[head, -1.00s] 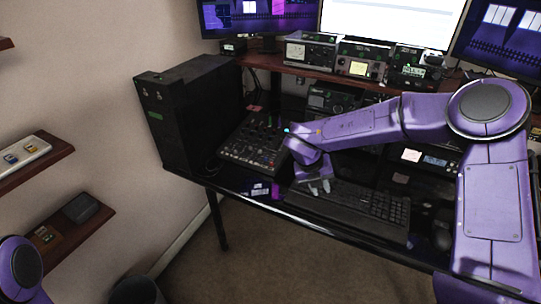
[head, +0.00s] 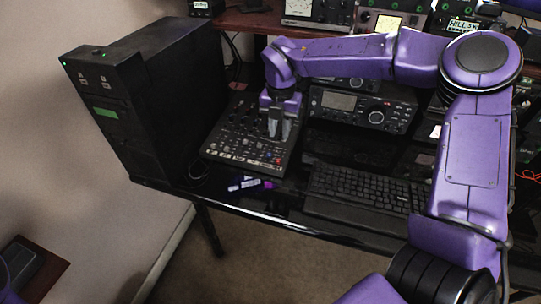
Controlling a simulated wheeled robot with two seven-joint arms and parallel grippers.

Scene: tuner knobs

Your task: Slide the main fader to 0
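The mixer panel (head: 238,155) is a dark box with several knobs and sliders, lying on the left part of the black desk beside the tall computer case. My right gripper (head: 278,136) points down over the right part of the mixer panel, its grey fingers close to the surface. The fingers hide what lies under them, so I cannot tell which fader is there or whether they touch it. The finger gap is too small to judge. Of my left arm only a purple bit shows at the bottom left corner; its gripper is out of view.
A black computer tower (head: 150,95) stands left of the mixer. A keyboard (head: 367,187) lies to the right, and a radio unit (head: 362,108) stands behind it. A shelf with equipment runs along the back.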

